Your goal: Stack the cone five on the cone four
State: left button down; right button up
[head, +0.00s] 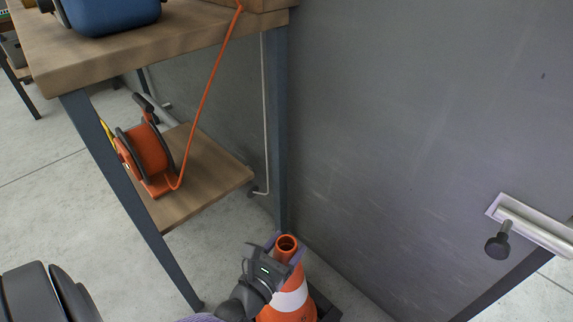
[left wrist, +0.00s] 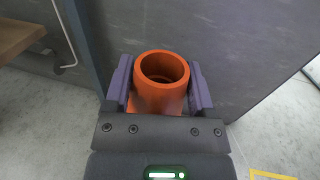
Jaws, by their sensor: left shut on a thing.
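An orange cone with a white band (head: 291,296) stands upright at the bottom centre of the head view, close to the grey wall. A dark base edge shows beside its foot. My left gripper (head: 285,247) is shut on the cone near its open top. In the left wrist view the orange cone top (left wrist: 162,68) sits between the two purple fingers of my left gripper (left wrist: 160,88). I cannot tell whether this is one cone or a stack, nor which number it has. No separate second cone shows. My right gripper is not in view.
A wooden workbench (head: 130,55) with dark metal legs stands at left. An orange hose reel (head: 150,150) sits on its lower shelf (head: 205,172), and an orange hose rises from it. A grey wall (head: 400,120) rises behind the cone. A black knob (head: 497,246) juts out at right.

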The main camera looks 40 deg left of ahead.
pick_arm(q)
grip_release()
jog(key=shift+r, duration=0.15)
jog(key=shift+s, duration=0.1)
jog(key=s, duration=0.1)
jog(key=s+p, duration=0.1)
jog(key=s, duration=0.2)
jog(key=shift+s+d+p, duration=0.15)
jog(key=shift+d+p, duration=0.15)
jog(key=shift+p, duration=0.05)
jog(key=s, duration=0.3)
jog(key=s+p, duration=0.1)
jog(key=s, duration=0.1)
jog(key=shift+s+d, duration=0.15)
jog(key=shift+d, duration=0.2)
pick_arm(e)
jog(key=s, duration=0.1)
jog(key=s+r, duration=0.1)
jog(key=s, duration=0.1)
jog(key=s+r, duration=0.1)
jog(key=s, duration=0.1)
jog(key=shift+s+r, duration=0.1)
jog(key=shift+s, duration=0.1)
pick_arm(q)
jog(key=shift+s, duration=0.1)
